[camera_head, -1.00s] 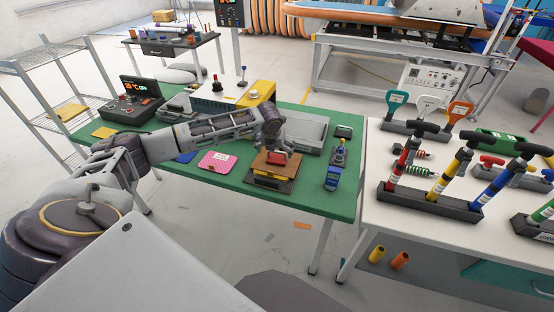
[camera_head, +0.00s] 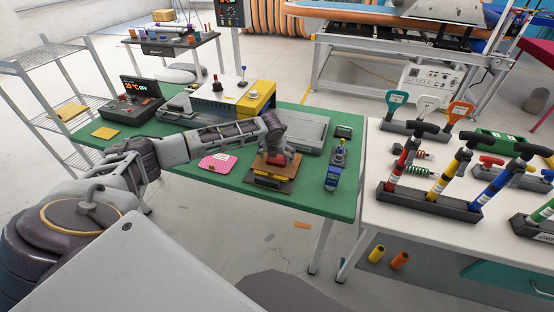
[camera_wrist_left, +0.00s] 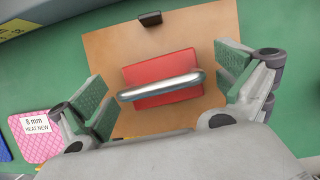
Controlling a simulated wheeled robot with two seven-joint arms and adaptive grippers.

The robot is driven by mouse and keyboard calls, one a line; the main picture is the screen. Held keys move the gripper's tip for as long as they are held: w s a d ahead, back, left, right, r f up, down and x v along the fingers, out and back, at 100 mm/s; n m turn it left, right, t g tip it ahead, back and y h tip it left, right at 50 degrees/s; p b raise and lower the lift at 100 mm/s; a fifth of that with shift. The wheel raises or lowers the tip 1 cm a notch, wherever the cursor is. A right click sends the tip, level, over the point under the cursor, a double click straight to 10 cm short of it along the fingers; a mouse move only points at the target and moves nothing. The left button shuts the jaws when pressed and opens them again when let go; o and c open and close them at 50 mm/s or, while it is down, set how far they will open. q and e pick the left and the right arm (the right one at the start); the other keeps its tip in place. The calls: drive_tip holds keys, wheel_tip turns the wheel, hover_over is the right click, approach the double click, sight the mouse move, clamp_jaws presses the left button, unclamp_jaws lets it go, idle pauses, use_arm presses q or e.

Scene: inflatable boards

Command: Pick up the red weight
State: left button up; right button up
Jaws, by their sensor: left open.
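The red weight (camera_wrist_left: 160,70) is a red block with a silver bar handle across its top. It sits on a brown board on the green table; in the head view the red weight (camera_head: 275,160) is partly hidden by my left gripper. My left gripper (camera_head: 274,155) is above it, pointing down. In the left wrist view the open fingers of my left gripper (camera_wrist_left: 165,95) stand on either side of the weight, with gaps to both sides. My right gripper is not in view.
The brown board (camera_wrist_left: 105,50) has a small black block at its edge. A pink pad (camera_head: 217,163) lies to its left and a blue item (camera_head: 332,178) to its right. A grey box (camera_head: 300,132) stands behind. A white table (camera_head: 370,215) with pumps is at right.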

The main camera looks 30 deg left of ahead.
use_arm(q)
drive_tip(key=shift+c, duration=0.3)
drive_tip(key=c, duration=1.4)
drive_tip(key=shift+r, duration=0.2)
wheel_tip(320, 180, up, 9)
drive_tip(key=shift+r, duration=0.1)
drive_tip(key=shift+c, duration=0.2)
drive_tip(key=shift+r, duration=0.25)
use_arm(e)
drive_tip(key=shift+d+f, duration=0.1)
